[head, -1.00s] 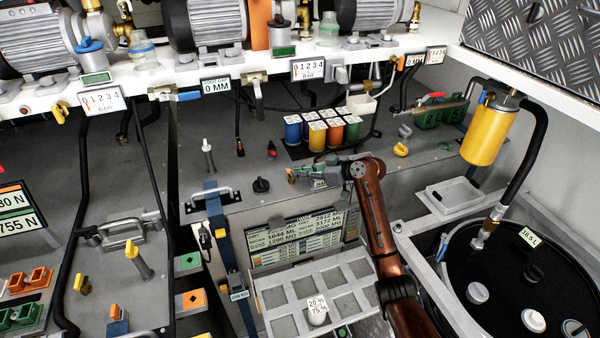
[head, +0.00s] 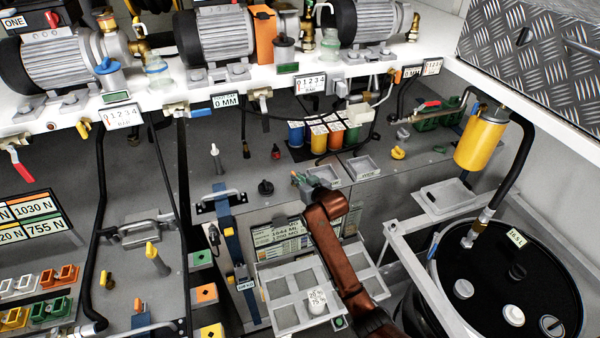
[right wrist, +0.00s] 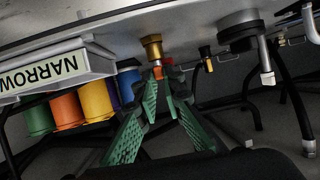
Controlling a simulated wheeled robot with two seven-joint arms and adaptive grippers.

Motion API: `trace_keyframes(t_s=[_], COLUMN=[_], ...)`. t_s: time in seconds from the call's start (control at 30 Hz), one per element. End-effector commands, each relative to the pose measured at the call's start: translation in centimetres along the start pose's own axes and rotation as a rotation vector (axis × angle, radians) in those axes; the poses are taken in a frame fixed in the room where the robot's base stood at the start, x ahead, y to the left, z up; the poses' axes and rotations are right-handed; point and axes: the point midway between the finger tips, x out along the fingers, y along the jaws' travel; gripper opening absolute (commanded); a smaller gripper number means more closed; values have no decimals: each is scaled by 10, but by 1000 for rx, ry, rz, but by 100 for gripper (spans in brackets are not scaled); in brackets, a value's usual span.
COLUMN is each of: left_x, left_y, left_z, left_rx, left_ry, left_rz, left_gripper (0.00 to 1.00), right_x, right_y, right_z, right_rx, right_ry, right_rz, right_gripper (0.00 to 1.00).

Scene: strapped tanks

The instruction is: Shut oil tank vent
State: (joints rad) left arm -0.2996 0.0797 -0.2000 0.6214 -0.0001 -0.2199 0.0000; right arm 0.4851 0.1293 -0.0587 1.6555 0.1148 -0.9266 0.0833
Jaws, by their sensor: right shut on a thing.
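My right gripper (head: 301,184) is over the grey deck in the head view, left of a small tray and right of a black knob (head: 265,187). In the right wrist view its green fingers (right wrist: 161,84) close in on a small orange-red piece (right wrist: 158,72) at the end of a brass fitting (right wrist: 153,47). The wrist picture is upside down, so the fitting stands on the deck. I take this fitting to be the vent. In the head view my gripper mostly hides it, and whether it is open or shut cannot be told. My left gripper is out of view.
Coloured cylinders (head: 320,136) stand behind the gripper; a tray labelled NARROW (right wrist: 50,72) is close beside it. A red-tipped knob (head: 276,152) stands behind. A yellow canister (head: 481,142) and black drum (head: 510,275) are at right.

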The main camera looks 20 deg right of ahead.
Motion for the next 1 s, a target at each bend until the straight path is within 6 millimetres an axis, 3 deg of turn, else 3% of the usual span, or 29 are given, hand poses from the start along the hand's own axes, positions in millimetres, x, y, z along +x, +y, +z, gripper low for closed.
trace_keyframes(t_s=[0.3, 0.83, 0.87, 1.0], left_x=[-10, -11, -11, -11], left_y=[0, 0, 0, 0], left_z=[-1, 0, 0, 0], left_rx=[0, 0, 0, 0], left_ry=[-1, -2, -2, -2], left_rz=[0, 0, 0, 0], left_gripper=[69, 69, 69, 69], right_x=[1, 1, 1, 1], right_y=[-5, -4, -4, -4], right_z=[-1, 0, 0, 0], right_rx=[46, 54, 54, 54], right_ry=[1, 1, 1, 0], right_rz=[109, 131, 131, 131], right_gripper=[0, 0, 10, 19])
